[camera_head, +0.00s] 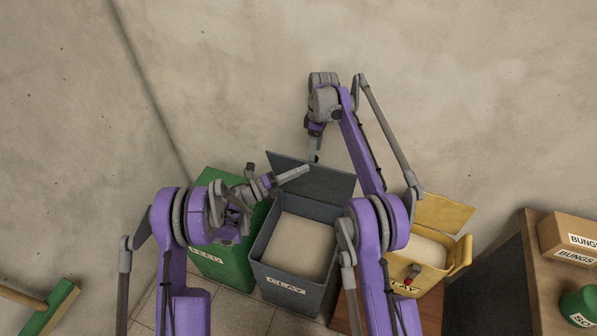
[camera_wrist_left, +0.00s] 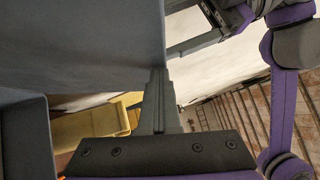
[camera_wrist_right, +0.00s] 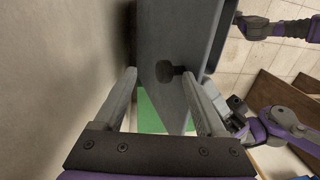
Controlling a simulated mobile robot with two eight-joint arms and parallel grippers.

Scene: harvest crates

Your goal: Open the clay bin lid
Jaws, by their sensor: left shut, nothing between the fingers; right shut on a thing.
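The grey clay bin (camera_head: 262,268), labelled CLAY, stands in the middle of the head view, its pale contents showing. Its lid (camera_head: 325,187) stands raised and tilted up at the rear, towards the wall. My right gripper (camera_head: 315,158) is at the lid's top edge; in the right wrist view the lid (camera_wrist_right: 180,30) with a dark knob (camera_wrist_right: 165,71) is between its fingers. My left gripper (camera_head: 305,170) is shut and empty, in front of the lid's inner face. In the left wrist view its fingers (camera_wrist_left: 158,85) are together beside the lid (camera_wrist_left: 80,45); whether they touch cannot be told.
A green bin (camera_head: 225,262) stands close on the left. A smaller yellow bin (camera_head: 445,213), its label partly hidden by my right arm, stands open on the right. A wooden bench with a cardboard box (camera_head: 568,235) is at far right. A bare wall (camera_head: 230,80) is behind.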

